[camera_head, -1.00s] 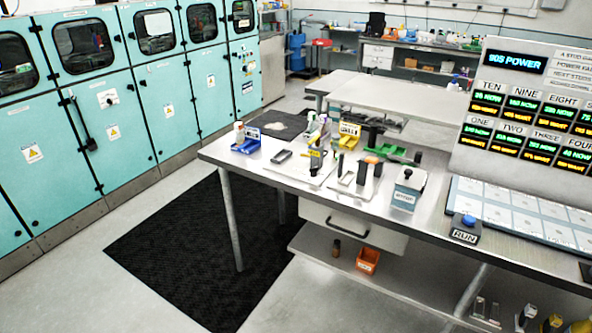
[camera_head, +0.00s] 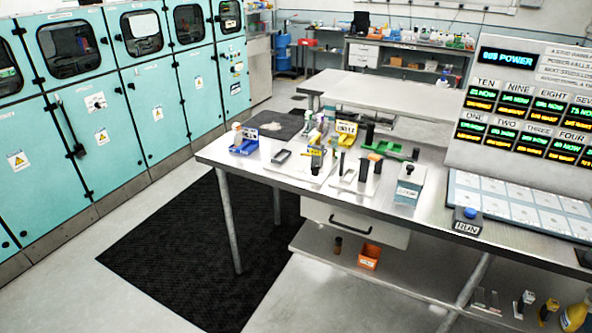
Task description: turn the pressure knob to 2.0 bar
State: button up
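No pressure knob with a readable scale shows. A small white plate with a dark knob-like part (camera_head: 96,102) sits on a teal cabinet door at the left, too small to tell whether it is the pressure knob. Another cabinet at the far end of the row carries a small panel with coloured marks (camera_head: 237,68), also unreadable at this size. A grey box with a black round top (camera_head: 408,183) stands on the workbench; its label is unreadable. My gripper is not in view.
The metal workbench (camera_head: 240,168) holds blue, yellow and green trays and several small parts. A blue RUN button (camera_head: 469,213) and a display board (camera_head: 520,100) are at the right. A black mat (camera_head: 170,260) lies on open floor between the cabinets and the bench.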

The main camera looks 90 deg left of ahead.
aim_at(314, 169)
jog(key=u, duration=2.35)
jog(key=i, duration=1)
jog(key=u, duration=0.1)
